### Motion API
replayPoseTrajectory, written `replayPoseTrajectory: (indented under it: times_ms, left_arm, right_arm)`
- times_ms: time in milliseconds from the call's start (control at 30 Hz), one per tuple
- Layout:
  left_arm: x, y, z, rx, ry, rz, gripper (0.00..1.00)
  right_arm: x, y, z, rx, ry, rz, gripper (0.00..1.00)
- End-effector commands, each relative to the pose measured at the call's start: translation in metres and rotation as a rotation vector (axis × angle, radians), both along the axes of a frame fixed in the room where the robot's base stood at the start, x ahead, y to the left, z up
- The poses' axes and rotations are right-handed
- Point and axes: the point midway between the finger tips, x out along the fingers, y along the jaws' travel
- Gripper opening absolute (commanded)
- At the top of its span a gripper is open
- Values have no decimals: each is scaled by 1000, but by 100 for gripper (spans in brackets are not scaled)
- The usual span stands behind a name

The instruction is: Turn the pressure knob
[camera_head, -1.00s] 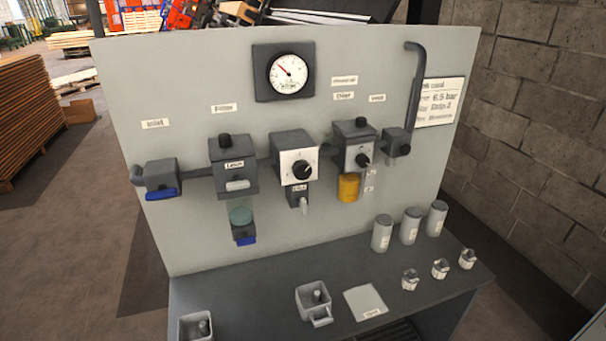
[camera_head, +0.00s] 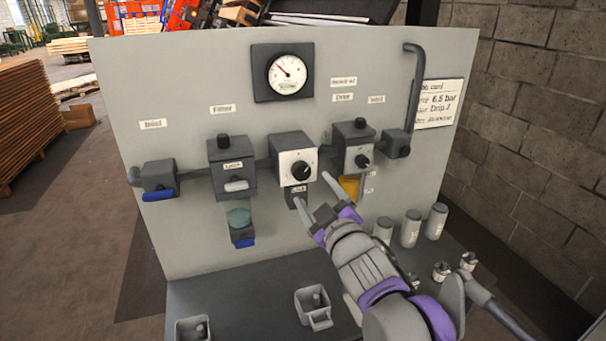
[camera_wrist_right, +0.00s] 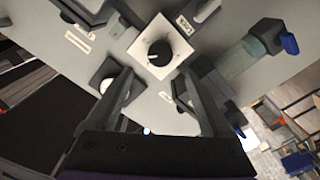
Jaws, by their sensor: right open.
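The pressure knob (camera_head: 301,170) is a round black knob with a pale pointer mark on a white square plate, on the middle unit of the grey panel. In the right wrist view the knob (camera_wrist_right: 159,53) lies ahead of the fingers, near the top centre. My right gripper (camera_head: 313,189) is open, just below and in front of the knob, with its fingers apart; in the right wrist view the gripper (camera_wrist_right: 160,95) shows nothing between its fingers. The gauge (camera_head: 287,74) above has a red needle pointing up and left. My left gripper is not in view.
A second black knob (camera_head: 362,161) sits on the dryer unit to the right, above a yellow bowl (camera_head: 349,187). The filter unit (camera_head: 233,172) and blue-handled inlet valve (camera_head: 160,180) are to the left. Grey canisters (camera_head: 410,228) and an open holder (camera_head: 314,307) stand on the bench.

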Motion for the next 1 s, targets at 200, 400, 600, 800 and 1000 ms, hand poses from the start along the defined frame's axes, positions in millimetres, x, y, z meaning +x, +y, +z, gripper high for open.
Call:
replayPoseTrajectory:
  times_ms: [200, 400, 600, 800, 1000]
  left_arm:
    - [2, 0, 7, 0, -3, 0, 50]
    - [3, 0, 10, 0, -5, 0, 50]
    - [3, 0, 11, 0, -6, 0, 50]
    - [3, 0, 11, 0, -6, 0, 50]
    - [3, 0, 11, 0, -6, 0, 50]
  right_arm:
    - [41, 13, 1, 1, 0, -1, 84]
    - [67, 21, 1, 2, 1, -1, 84]
    - [77, 24, 0, 2, 2, -2, 84]
    - [78, 25, 0, 1, 2, -1, 84]
    - [77, 25, 0, 1, 2, -1, 59]
